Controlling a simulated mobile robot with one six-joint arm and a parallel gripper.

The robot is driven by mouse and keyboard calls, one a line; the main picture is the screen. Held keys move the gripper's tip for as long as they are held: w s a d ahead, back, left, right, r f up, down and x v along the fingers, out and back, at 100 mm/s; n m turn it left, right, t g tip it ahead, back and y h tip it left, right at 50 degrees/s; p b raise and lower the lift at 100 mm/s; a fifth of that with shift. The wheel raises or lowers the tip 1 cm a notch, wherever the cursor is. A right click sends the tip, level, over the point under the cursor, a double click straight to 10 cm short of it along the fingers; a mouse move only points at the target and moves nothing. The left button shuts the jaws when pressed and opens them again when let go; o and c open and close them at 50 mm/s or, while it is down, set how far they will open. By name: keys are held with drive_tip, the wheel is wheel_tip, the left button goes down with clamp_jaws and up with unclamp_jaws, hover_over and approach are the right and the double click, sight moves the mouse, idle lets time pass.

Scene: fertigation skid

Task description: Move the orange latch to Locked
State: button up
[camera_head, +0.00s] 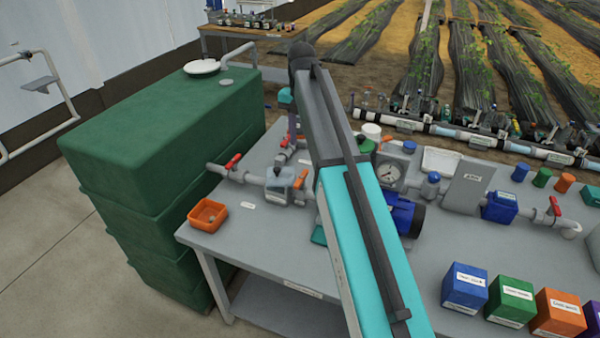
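A small orange latch (300,179) stands tilted at the right side of a clear-bowled filter housing (279,184) on the grey pipe line, left of my arm. Its position marking is too small to read, so I cannot tell which setting it is at. My arm rises from the bottom middle to a dark elbow and bends down behind it. A short wrist part shows above the pipework, beyond the latch in the picture. The fingertips of my gripper cannot be made out, and nothing held is visible. My arm hides part of the bench to the right of the latch.
An orange bin (208,215) stands at the bench's left corner. A gauge (389,174) and blue motor (406,215) stand right of my arm. The bench front (262,240) is mostly clear. A green tank (165,140) borders the left.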

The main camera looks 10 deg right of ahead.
sight(301, 177)
drive_tip(key=shift+f, duration=0.15)
drive_tip(key=shift+f+p, duration=1.6)
drive_tip(key=shift+f, duration=5.2)
drive_tip(key=shift+c, duration=0.5)
clamp_jaws()
